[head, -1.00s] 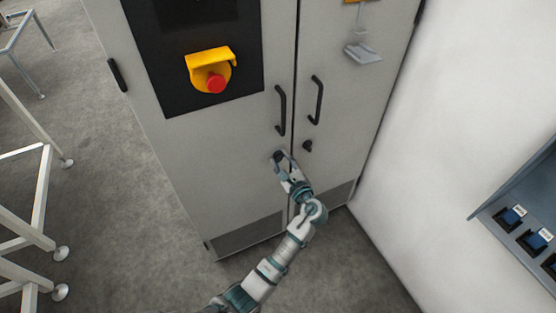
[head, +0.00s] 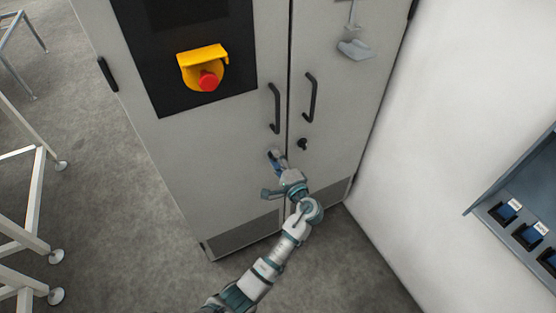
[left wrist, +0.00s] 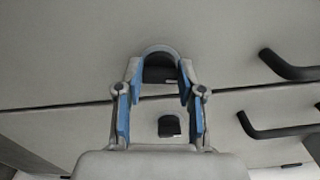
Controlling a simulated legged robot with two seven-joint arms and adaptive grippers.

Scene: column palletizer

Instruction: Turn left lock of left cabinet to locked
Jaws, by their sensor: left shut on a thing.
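The left cabinet (head: 215,150) is a tall grey two-door cabinet. Its left lock (left wrist: 160,70) is a dark knob in the left wrist view, between the blue-padded fingers of my left gripper (left wrist: 159,78). The gripper is shut on this lock. In the head view, the left gripper (head: 277,160) is against the left door below its handle and mostly hides the lock. The exact angle of the lock is hard to read. The right lock (head: 303,144) is a dark knob on the right door, apart from the gripper. My right gripper is out of view.
Two black door handles, left (head: 274,108) and right (head: 310,98), stick out above the locks. A red emergency button (head: 208,81) under a yellow guard sits on the black panel.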

